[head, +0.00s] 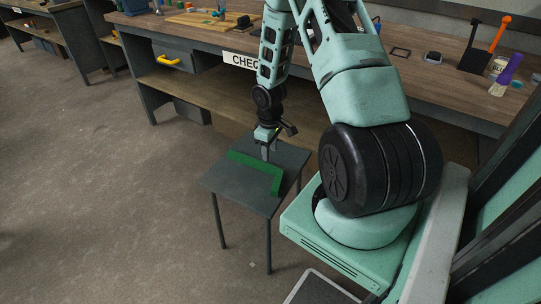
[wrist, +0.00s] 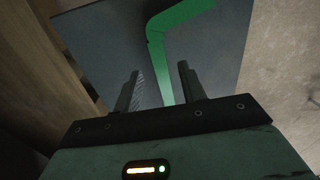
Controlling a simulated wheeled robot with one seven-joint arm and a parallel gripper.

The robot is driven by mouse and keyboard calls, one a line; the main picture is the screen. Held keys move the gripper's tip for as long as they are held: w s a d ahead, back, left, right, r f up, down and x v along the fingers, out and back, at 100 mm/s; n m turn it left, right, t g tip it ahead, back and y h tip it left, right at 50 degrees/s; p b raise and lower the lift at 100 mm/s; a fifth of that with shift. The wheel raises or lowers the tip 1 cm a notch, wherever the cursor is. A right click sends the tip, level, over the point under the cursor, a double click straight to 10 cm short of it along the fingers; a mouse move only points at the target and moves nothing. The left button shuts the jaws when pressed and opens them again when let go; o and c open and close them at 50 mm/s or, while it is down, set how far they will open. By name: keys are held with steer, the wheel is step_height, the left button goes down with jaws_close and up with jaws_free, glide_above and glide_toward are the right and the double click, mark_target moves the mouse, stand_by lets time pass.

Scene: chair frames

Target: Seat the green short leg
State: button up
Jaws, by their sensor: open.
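A green L-shaped piece (head: 247,163) lies on a small dark grey table (head: 216,181). In the wrist view the green piece (wrist: 180,20) bends at a corner; one arm runs to the upper right and the other runs down between my fingers. The lower end of that arm is hidden behind the gripper body.
A long wooden workbench (head: 185,25) with a lower shelf (head: 205,88) stands behind the small table. It holds a wooden board (head: 195,19), a black block (head: 245,21) and a dark tool holder (head: 474,58). The floor to the left is clear.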

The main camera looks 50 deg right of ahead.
mark_target(271, 167)
steer(key=shift+s+d+f, duration=0.15)
steer(key=shift+d+f, duration=0.1)
steer(key=shift+f, duration=0.3)
step_height(271, 167, down, 7)
steer(key=b, duration=0.7)
steer(key=shift+b, duration=0.3)
steer(key=shift+r, duration=0.25)
jaws_close()
